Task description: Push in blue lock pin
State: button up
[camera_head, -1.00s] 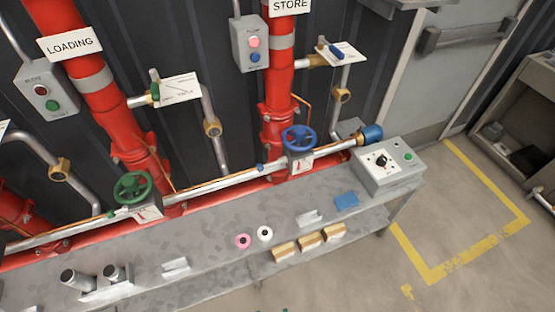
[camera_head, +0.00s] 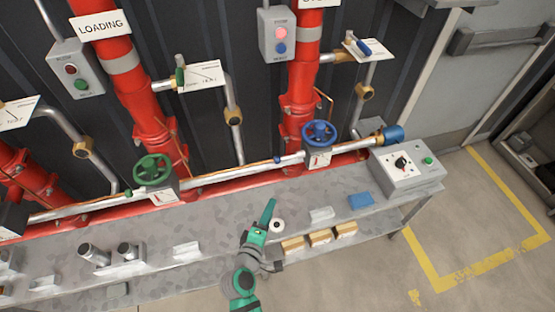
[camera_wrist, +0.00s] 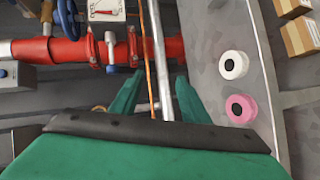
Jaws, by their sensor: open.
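The blue lock pin (camera_head: 277,159) is a small blue piece at the silver pipe, left of the blue handwheel (camera_head: 319,133) in the head view. The wrist view shows a small blue piece on a grey stem (camera_wrist: 112,70), which may be this pin; I cannot be sure. My green gripper (camera_head: 268,212) is above the bench, below and left of the pin in the picture, apart from it. In the wrist view my gripper (camera_wrist: 156,95) has its two fingers spread, with nothing held. The silver pipe shows beyond the gap.
The bench carries a white roll (camera_head: 277,225), a pink roll (camera_wrist: 241,109), a blue block (camera_head: 360,201) and a control box (camera_head: 408,168). Red risers stand behind the pipe. A green handwheel (camera_head: 153,169) is to the left. Boxes (camera_head: 319,237) sit on the lower shelf.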

aim_at(275, 162)
jog(key=w+a+r+h, duration=0.3)
jog(key=w+r+h, duration=0.1)
jog(key=w+r, duration=0.4)
jog(key=shift+d+r+x, duration=0.1)
jog(key=shift+r+x, duration=0.1)
jog(key=shift+x, duration=2.25)
jog(key=shift+d+r+x, duration=0.1)
jog(key=shift+r+x, duration=0.05)
jog(key=shift+x, duration=2.3)
